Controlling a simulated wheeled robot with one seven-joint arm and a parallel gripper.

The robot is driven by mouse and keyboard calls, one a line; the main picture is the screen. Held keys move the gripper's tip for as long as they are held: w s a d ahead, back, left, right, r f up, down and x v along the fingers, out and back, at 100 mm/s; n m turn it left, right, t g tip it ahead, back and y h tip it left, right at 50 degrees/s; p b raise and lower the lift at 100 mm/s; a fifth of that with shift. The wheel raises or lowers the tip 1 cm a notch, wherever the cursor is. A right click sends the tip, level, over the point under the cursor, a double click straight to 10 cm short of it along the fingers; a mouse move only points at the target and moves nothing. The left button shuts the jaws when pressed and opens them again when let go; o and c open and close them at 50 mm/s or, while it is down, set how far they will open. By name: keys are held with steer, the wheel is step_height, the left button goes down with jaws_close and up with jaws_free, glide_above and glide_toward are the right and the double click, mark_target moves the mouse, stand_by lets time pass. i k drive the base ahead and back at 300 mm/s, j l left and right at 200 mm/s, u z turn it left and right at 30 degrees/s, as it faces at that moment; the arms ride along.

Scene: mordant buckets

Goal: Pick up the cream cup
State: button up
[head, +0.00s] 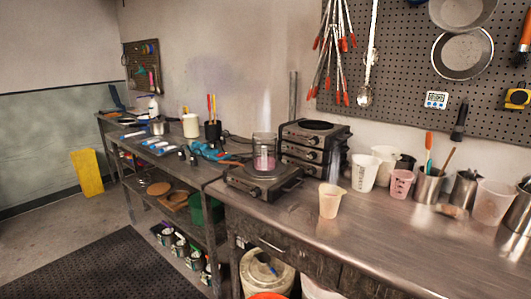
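A cream cup (330,201), a small tapered cup with a pouring lip, stands upright near the front edge of the metal bench (390,238). Its front is unobstructed, and nothing touches it. My gripper is not in view.
A burner with a clear beaker (264,152) stands left of the cup, and stacked hot plates (313,146) stand behind it. White cups (364,172), a pink cup (400,184) and metal containers line the back right. The bench front right of the cup is clear.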

mark_target(330, 204)
steer(key=i+j+u, duration=0.1)
steer(key=i+j, duration=0.2)
steer(key=i+j+u, duration=0.1)
steer(key=i+j, duration=0.15)
steer(key=i, duration=0.25)
steer(key=i+j+u, duration=0.1)
steer(key=i+j, duration=0.15)
steer(key=i, duration=0.2)
steer(key=i+j+u, duration=0.1)
steer(key=i, duration=0.35)
steer(key=i+j+u, duration=0.1)
steer(key=i+j, duration=0.15)
steer(key=i, duration=0.15)
